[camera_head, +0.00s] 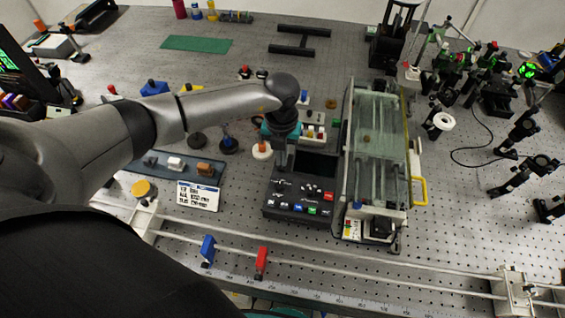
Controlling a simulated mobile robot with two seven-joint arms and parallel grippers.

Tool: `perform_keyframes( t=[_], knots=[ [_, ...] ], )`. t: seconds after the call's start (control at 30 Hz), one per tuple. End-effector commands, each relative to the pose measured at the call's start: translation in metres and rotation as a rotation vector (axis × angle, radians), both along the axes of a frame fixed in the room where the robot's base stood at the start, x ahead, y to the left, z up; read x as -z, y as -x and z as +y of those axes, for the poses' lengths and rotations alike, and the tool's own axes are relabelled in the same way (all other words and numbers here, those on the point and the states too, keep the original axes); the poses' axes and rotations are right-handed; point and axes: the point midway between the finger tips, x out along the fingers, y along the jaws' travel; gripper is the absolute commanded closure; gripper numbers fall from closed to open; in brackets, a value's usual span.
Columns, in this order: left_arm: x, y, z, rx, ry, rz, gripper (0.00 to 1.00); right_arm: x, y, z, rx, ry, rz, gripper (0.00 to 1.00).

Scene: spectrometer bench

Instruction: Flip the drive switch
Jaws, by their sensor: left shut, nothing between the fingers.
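A dark control box (271,209) stands near the middle of the bench. Its sloped front carries several small switches and coloured buttons, among them a red button (328,195) and a green one (312,211). I cannot tell which of the small controls is the drive switch. My left arm reaches in from the left, and my left gripper (281,166) points down over the box's back left part, with its fingers shut and empty. I cannot tell whether the fingertips touch the box. The gripper and wrist hide part of the box's back left. My right gripper is out of view.
A glass-topped instrument (378,130) with a yellow handle (419,190) stands close right of the box. A rail (330,267) with blue and red holders runs along the front. A tray of small blocks (147,162) lies left. Optics mounts crowd the right.

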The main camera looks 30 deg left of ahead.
Motion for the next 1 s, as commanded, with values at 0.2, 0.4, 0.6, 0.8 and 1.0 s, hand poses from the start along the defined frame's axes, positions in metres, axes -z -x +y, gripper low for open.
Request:
perform_keyframes(
  t=[0.2, 0.4, 0.6, 0.8, 1.0],
  knots=[
    [0.0, 0.0, 0.0001, 0.0, 0.0, 0.0, 1.0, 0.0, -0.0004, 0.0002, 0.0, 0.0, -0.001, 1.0],
    [0.0001, 0.0, 0.0001, 0.0, 0.0, 0.0, 1.0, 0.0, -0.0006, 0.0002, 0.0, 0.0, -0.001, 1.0],
    [0.0018, 0.0, 0.0001, 0.0, 0.0, 0.0, 1.0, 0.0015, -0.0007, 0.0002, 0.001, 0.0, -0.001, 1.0],
    [0.005, 0.0, 0.0, 0.0, 0.0, 0.0, 1.0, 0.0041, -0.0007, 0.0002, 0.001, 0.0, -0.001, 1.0],
    [0.0081, 0.0001, -0.0001, 0.0, 0.0, 0.0, 1.0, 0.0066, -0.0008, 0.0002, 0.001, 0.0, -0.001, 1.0]
  ],
)
